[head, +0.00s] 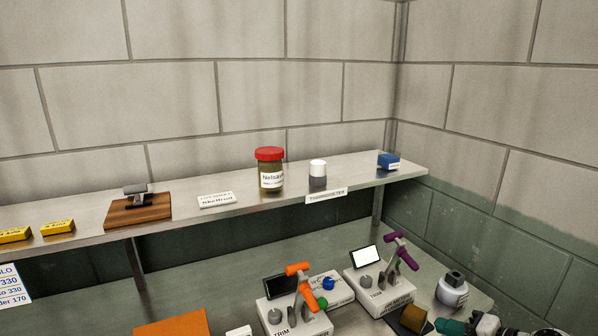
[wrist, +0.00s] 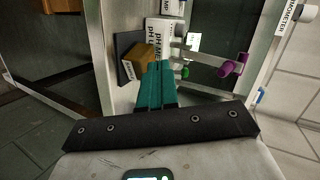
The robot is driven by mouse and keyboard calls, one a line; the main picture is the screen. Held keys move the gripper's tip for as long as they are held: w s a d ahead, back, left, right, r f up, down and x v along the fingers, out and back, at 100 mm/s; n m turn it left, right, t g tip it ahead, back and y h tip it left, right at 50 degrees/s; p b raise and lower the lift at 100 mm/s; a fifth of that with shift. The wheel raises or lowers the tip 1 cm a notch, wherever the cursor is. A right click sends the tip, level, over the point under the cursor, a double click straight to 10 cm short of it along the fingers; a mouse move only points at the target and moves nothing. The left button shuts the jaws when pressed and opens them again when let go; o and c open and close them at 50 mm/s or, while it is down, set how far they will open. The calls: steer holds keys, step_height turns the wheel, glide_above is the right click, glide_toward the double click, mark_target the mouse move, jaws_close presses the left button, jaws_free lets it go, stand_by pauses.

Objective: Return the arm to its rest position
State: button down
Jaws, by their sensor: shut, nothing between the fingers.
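My gripper (head: 446,326) shows at the bottom right edge of the head view, with teal fingers and a dark body. In the wrist view my gripper (wrist: 158,66) has its two teal fingers together, with nothing between them. The fingertips are close to a brown block (wrist: 139,62) on a dark pad; I cannot tell whether they touch. In the head view the brown block (head: 414,318) is just left of the fingers. Most of my arm is out of the head view.
Two white devices, one with an orange handle (head: 298,270) and one with a purple handle (head: 394,241), stand left of my gripper. A metal shelf (head: 232,212) above holds a red-lidded jar (head: 270,170) and small items.

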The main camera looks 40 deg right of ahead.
steer(key=a+f+n+g+y, duration=0.1)
steer(key=a+f+n+g, duration=0.4)
steer(key=a, duration=0.5)
steer(key=a+f+n+g+y, duration=0.25)
steer(key=a+f, duration=0.35)
steer(key=a, duration=0.3)
steer(key=s+a+f+n+g+h, duration=0.2)
steer(key=s+a+n+g+h, duration=0.1)
steer(key=s+a+n, duration=0.5)
steer(key=shift+s+a+f+g, duration=0.2)
steer(key=shift+s+a+g, duration=0.65)
steer(key=shift+s+a, duration=0.1)
steer(key=shift+d, duration=0.15)
